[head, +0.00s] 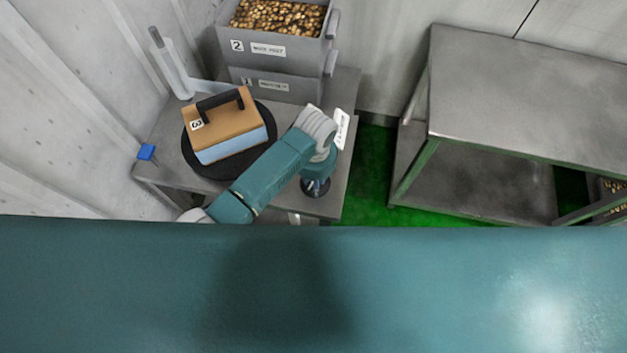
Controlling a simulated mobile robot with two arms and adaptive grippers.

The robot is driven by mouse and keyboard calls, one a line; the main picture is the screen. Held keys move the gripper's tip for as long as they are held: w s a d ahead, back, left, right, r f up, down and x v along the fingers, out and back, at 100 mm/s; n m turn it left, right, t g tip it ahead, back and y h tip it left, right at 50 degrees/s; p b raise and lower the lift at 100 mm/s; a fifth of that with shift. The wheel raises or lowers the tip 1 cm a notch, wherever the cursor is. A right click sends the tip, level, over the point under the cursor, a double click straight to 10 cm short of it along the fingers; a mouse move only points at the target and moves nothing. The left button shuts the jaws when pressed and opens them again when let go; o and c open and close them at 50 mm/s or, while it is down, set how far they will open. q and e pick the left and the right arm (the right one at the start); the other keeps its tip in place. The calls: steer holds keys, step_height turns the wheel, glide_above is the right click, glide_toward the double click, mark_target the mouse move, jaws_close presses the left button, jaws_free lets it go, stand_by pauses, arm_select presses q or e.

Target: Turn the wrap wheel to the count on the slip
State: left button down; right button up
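A black round turntable (199,166), which I take for the wrap wheel, lies on a grey metal table (163,169). A box (232,149) with a tan top, light blue side, black handle and a number label, apparently 3, sits on it. A white slip (342,128) with small marks shows beside my wrist; its writing is too small to read. My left arm reaches over the table from the lower left, covering part of the wheel's right side. My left gripper (315,188) points down near the table's right front, apart from the wheel; its fingers are unclear. My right gripper is not visible.
A white roll on a post (173,67) stands behind the wheel. A blue block (146,152) is at the table's left edge. Stacked grey bins (273,52), the top one full of brownish pieces, stand behind. A metal bench (512,95) stands right, across green floor (373,176).

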arm_select(q)
steer(key=shift+w+d+r+n, duration=0.1)
steer(key=shift+d+n, duration=0.05)
steer(key=shift+n, duration=0.5)
steer(key=shift+w+d+r+n, duration=0.1)
steer(key=shift+n, duration=0.55)
steer(key=c, duration=1.4)
jaws_free()
steer(key=shift+s+f, duration=0.1)
steer(key=shift+s, duration=0.05)
step_height(320, 180, up, 12)
